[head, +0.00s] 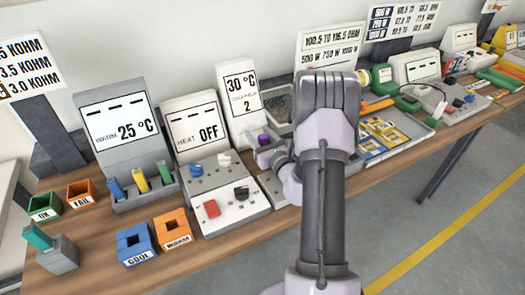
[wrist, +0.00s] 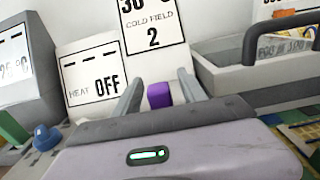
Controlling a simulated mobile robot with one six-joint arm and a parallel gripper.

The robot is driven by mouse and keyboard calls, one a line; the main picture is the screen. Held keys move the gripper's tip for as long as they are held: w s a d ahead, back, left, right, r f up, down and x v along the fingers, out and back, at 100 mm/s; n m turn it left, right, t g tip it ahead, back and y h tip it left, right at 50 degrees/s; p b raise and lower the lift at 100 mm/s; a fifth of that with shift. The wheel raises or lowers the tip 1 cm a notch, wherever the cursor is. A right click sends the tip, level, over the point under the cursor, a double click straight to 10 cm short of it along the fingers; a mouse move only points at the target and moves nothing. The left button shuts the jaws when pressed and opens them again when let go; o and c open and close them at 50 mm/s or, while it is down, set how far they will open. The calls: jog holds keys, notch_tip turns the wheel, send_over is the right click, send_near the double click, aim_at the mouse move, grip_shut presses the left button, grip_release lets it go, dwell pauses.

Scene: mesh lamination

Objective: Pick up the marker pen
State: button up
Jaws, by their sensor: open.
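My gripper (head: 268,152) is open in front of the cold-field unit; its two fingers (wrist: 160,80) show apart in the wrist view. A small purple block-like piece (wrist: 160,95) shows between the fingers, with gaps on both sides; it also shows in the head view (head: 263,139). I cannot tell whether it is held by anything or is part of a device. No thing is clearly a marker pen. Pen-like upright pieces in blue (head: 115,187), yellow (head: 140,179) and green (head: 165,172) stand in a grey holder at the left. My arm hides part of the bench.
The cold-field sign (head: 241,100) and HEAT OFF unit (head: 195,130) stand behind my gripper. A grey bin (wrist: 245,75) is at the right in the wrist view. COOL (head: 136,243) and WARM (head: 173,230) boxes stand near the bench's front edge.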

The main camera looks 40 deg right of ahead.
jog(key=shift+w, duration=0.25)
grip_shut()
jog(key=shift+r, duration=0.1)
